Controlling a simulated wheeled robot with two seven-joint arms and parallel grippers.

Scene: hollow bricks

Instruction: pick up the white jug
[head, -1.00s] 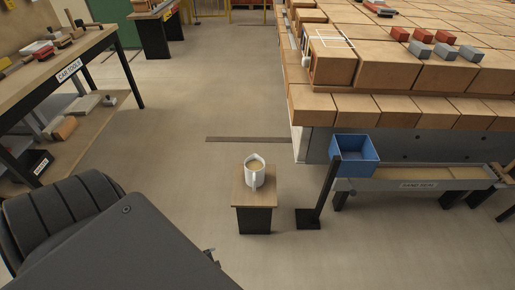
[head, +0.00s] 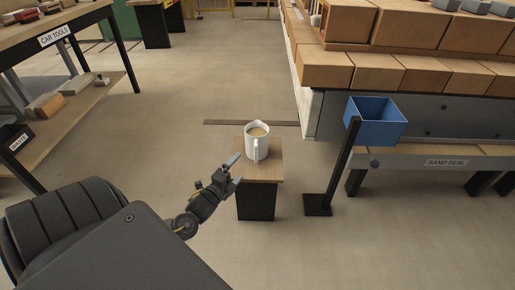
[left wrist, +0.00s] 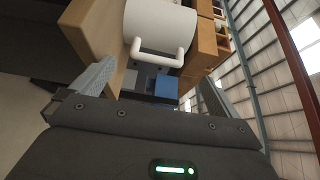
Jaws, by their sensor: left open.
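The white jug (head: 257,148) stands upright on a small wooden-topped stand (head: 270,174), with a tan liquid inside and its handle on the near side. My left gripper (head: 236,171) is just left of and nearer than the jug, apart from it, with its fingers spread and nothing between them. In the left wrist view the jug (left wrist: 162,22) and its handle show beyond the open fingers, partly cut off by the top edge. My right gripper is not in view.
A blue bin (head: 377,128) on a black post stands right of the stand, by a bench labelled SAND SEAL (head: 430,160). Bricks (head: 385,75) are stacked behind. A CAR TOOLS table (head: 75,25) stands at the left. Floor around the stand is mostly clear.

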